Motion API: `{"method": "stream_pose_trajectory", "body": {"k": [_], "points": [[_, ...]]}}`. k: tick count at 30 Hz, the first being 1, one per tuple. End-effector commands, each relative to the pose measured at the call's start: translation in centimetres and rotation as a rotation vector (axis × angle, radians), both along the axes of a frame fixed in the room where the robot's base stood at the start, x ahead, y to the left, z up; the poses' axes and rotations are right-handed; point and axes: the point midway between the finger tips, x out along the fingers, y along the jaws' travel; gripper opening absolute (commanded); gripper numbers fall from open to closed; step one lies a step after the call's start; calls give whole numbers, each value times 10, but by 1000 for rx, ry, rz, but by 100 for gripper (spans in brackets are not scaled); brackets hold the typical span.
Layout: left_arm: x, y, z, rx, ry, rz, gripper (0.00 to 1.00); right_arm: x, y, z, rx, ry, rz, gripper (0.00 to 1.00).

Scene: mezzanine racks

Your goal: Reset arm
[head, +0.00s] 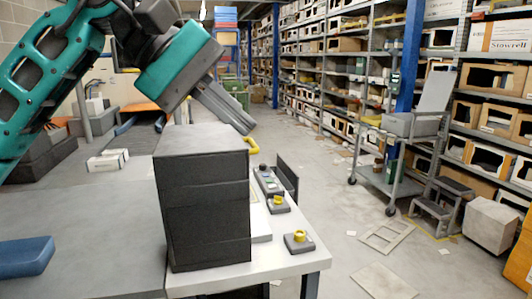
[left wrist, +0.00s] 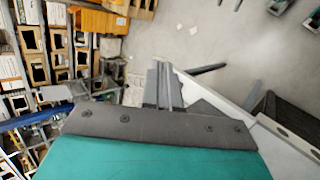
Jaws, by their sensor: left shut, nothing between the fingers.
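My left arm, teal and grey, comes in from the upper left of the head view. My left gripper (head: 243,127) is shut and empty, its grey fingers pointing down and right. It appears in front of or above the far side of a dark grey block-like stack (head: 207,210) on a white table (head: 285,262). In the left wrist view the shut fingers (left wrist: 164,84) reach over the floor beside the table edge. My right gripper is in neither view.
A blue block (head: 25,257) lies at the left. A trolley (head: 390,180), a step stool (head: 440,208) and racks of boxes stand right. Flat cardboard (head: 384,281) lies on the floor.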

Motion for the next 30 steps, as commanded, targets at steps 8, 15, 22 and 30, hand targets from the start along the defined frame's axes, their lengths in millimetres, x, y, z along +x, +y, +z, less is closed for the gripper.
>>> {"method": "stream_pose_trajectory", "body": {"k": [8,15,22,30], "points": [[-15,-44,-38,-373,501,26,0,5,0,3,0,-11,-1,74],[-13,-55,-58,-756,1157,119,0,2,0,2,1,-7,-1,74],[17,-29,-97,-1093,1853,244,0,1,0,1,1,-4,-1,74],[50,28,-208,-1486,2692,396,0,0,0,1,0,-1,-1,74]]}}
